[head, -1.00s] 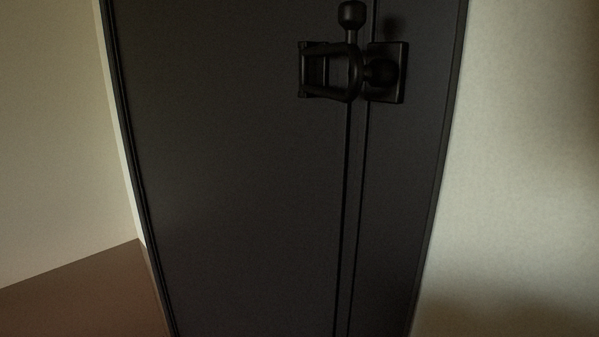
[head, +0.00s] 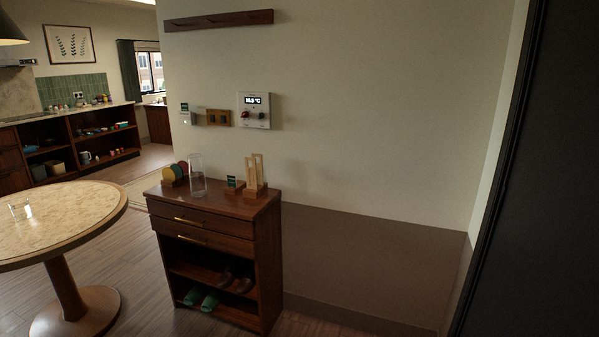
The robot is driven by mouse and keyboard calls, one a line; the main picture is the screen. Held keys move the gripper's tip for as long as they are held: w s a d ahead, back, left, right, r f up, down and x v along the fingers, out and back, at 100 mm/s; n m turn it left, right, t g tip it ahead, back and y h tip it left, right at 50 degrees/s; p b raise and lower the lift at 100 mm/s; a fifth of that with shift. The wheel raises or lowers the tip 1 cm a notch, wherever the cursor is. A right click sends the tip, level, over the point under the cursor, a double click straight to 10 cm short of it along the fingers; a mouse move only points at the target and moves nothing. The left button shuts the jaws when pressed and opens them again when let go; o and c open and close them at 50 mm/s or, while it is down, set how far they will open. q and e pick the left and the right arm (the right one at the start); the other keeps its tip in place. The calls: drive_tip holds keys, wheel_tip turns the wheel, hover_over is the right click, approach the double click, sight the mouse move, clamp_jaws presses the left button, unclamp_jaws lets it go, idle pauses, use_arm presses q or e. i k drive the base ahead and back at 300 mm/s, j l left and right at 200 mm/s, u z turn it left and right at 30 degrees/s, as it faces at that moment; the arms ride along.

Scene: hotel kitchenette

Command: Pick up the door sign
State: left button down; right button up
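Nothing in view can be clearly identified as the door sign. On top of the dark wooden cabinet (head: 223,204) stands a light wooden rack (head: 255,176) with upright slats, which may hold flat tags. Beside it, on its left, is a small block with a green label (head: 234,184). These are too small to read. A holder with round coloured discs (head: 175,173) and a clear glass vase (head: 197,175) stand further left on the same top. Neither of my grippers is in view.
A round table (head: 60,215) with a clear glass (head: 20,209) stands at left. Slippers (head: 201,299) lie on the cabinet's lower shelf. A wall panel with a display (head: 255,110) hangs above. A dark door (head: 545,200) borders the right. Floor between table and cabinet is clear.

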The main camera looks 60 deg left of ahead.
sight(260, 170)
drive_tip(key=u, duration=2.1)
